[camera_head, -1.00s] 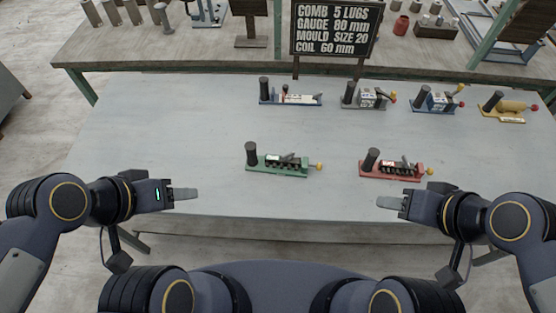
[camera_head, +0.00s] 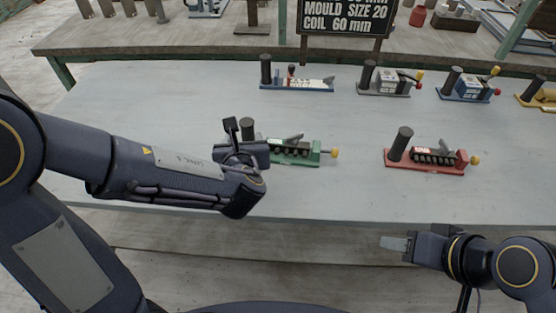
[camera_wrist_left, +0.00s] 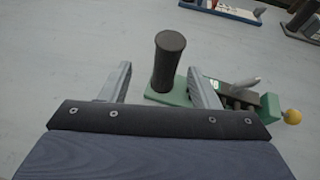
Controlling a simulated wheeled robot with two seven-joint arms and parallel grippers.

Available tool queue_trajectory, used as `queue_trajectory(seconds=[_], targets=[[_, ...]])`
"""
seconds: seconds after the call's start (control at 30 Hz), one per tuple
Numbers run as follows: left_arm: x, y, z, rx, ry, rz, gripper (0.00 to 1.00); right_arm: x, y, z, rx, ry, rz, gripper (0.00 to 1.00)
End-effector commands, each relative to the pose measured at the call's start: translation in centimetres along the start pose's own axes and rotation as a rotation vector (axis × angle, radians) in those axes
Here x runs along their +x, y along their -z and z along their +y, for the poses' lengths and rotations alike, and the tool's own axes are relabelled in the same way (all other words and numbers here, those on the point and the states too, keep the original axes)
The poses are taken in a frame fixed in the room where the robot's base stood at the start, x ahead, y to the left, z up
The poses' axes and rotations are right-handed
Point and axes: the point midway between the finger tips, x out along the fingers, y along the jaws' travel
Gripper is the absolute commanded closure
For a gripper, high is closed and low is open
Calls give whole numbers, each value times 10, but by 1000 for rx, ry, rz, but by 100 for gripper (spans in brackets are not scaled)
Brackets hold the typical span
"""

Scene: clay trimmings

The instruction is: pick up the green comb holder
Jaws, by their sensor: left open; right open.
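The green comb holder (camera_head: 303,153) lies on the grey table, with a dark upright post at its left end, a row of dark lugs and a yellow knob at its right end. My left gripper (camera_head: 240,128) is at its left end and partly hides it in the head view. In the left wrist view the open fingers (camera_wrist_left: 161,88) show, with the holder's dark post (camera_wrist_left: 167,62) ahead between them. The right finger overlaps the green base (camera_wrist_left: 178,96) in the picture; I cannot tell if it touches. My right gripper (camera_head: 397,243) is by the table's front edge, open and empty.
A red comb holder (camera_head: 427,160) stands to the right. Behind are a blue holder (camera_head: 297,85), a grey one (camera_head: 385,83), another blue one (camera_head: 468,87) and a yellow one (camera_head: 540,97). A black sign (camera_head: 348,17) stands at the back. The table front (camera_head: 330,200) is clear.

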Motion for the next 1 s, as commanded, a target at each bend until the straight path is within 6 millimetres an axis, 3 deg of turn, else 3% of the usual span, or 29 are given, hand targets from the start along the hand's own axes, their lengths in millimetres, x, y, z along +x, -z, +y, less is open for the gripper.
queue_trajectory(seconds=[0.1,0.6,0.9,1.0], targets=[[8,2,-9,35,24,-12,44,2,-1,1,0,0,1,55],[72,-1,-10,29,21,-10,44,-2,1,-1,0,0,1,55],[79,-2,-11,28,23,-12,44,-1,1,-1,0,0,0,55],[79,-2,-11,28,23,-12,55,-1,1,-1,0,0,0,55]])
